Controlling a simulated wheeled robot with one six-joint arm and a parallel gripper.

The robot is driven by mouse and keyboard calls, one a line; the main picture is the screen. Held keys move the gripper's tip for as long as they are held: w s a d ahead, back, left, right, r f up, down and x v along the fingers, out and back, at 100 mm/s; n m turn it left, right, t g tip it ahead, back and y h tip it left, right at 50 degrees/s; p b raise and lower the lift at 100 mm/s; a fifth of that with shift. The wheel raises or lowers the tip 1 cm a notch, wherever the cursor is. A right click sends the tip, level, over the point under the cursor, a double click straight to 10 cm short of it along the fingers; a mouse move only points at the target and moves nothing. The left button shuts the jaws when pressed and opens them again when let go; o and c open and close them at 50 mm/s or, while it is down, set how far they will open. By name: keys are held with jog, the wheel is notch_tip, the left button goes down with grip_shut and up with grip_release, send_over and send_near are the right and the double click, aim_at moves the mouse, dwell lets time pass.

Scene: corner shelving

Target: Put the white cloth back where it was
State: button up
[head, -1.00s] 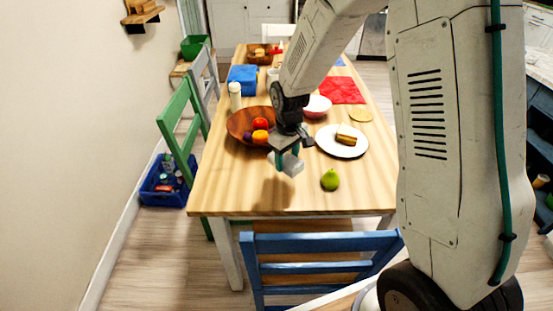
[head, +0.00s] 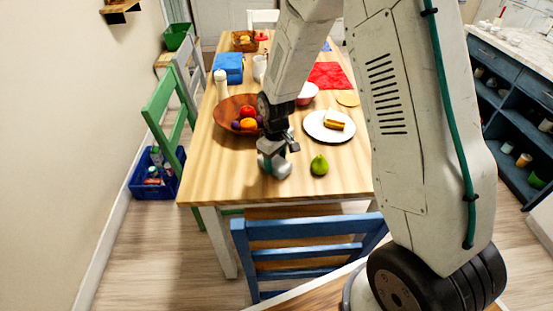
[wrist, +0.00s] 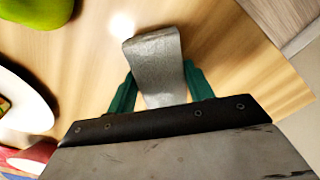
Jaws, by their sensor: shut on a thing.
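My gripper (head: 270,158) is low over the near part of the wooden table, left of the green pear. It is shut on the white cloth (head: 280,170), which looks pale grey and folded into a small pad. In the wrist view the cloth (wrist: 153,58) sticks out past the teal fingers, one on each side, over bare wood. I cannot tell whether the cloth touches the table. The table top (head: 225,185) is bare around it.
A green pear (head: 319,166) stands close to the right. A white plate with food (head: 312,133) lies behind it, and a wooden fruit bowl (head: 224,126) stands behind my gripper. A blue chair (head: 300,232) is at the near edge. The near left table corner is free.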

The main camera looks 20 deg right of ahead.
jog(key=shift+f, duration=0.6)
jog(key=o, duration=1.1)
notch_tip(320, 180, up, 8)
jog(key=shift+f, duration=0.1)
jog(key=s, duration=0.2)
jog(key=s+m+g, duration=0.1)
jog(key=s, duration=0.1)
jog(key=shift+d+g, duration=0.15)
jog(key=shift+g, duration=0.15)
jog(key=s+d+r+m+t, duration=0.1)
jog(key=s+r, duration=0.6)
jog(key=s, duration=0.1)
jog(key=s+d+r+m, duration=0.1)
jog(key=s+r+m, duration=0.1)
jog(key=s+r, duration=0.6)
jog(key=s+d+r+m+t, duration=0.1)
jog(key=s+r, duration=0.7)
jog(key=s, duration=0.1)
jog(key=shift+s+r+t, duration=0.1)
jog(key=shift+s+t, duration=0.2)
jog(key=shift+s, duration=0.05)
